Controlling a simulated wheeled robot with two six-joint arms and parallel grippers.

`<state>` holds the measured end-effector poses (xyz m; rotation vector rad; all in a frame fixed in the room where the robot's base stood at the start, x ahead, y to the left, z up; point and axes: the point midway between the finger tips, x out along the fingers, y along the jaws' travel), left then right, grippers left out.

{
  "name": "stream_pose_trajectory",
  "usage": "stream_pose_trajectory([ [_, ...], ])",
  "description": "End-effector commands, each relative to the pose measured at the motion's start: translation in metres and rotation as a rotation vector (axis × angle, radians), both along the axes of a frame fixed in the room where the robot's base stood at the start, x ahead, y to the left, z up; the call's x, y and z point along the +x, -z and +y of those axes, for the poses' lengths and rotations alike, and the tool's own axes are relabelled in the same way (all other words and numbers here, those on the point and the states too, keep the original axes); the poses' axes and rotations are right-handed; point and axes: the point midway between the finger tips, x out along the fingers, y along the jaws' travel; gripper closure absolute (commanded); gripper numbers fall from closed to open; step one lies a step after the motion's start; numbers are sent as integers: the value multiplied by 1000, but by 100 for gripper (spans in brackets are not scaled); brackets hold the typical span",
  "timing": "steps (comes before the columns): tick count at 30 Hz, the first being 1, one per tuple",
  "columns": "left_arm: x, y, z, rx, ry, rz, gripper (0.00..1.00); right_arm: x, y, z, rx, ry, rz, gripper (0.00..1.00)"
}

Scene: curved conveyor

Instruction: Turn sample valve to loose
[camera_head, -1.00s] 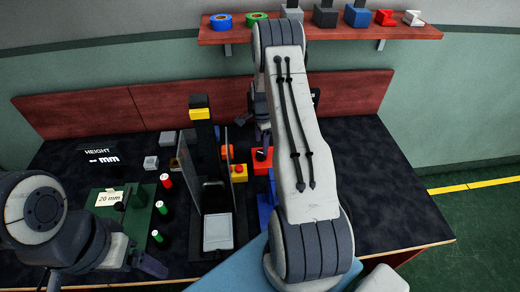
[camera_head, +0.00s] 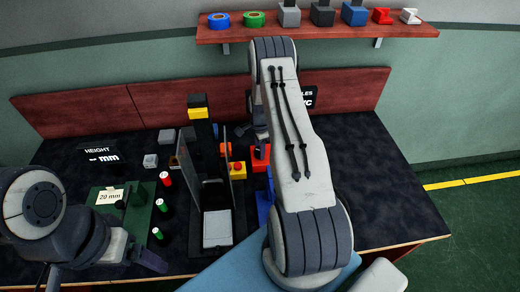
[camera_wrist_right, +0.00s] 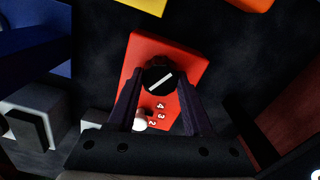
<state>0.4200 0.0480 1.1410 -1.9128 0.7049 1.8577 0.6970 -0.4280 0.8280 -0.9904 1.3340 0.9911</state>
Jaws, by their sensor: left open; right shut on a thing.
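A red box (camera_wrist_right: 150,55) carries a round black knob (camera_wrist_right: 158,79) with a white line that lies diagonally in the right wrist view. The digits 2, 3 and 4 are printed below the knob; no word such as "loose" is readable. My right gripper (camera_wrist_right: 157,84) has one dark finger on each side of the knob and is shut on it. In the head view the red box (camera_head: 259,163) stands on the dark table, its knob partly hidden by my right arm. My left gripper (camera_head: 140,257) is open and empty at the table's front left.
A yellow box with a red button (camera_head: 237,168) stands just left of the red box. An upright panel (camera_head: 208,150) and a light plate (camera_head: 217,228) are further left. Red and green cylinders (camera_head: 165,179) stand near a green board (camera_head: 106,203). The table's right side is clear.

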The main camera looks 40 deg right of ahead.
Motion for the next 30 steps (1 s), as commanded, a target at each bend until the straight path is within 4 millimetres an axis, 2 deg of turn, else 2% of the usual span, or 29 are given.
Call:
stream_pose_trajectory([
  [11, 0, 10, 0, 0, 0, 0, 19, 1, 1, 0, -2, -100, -3, 100],
  [30, 0, 44, 0, 0, 1, 0, 19, 2, 1, -1, -2, -669, -2, 100],
])
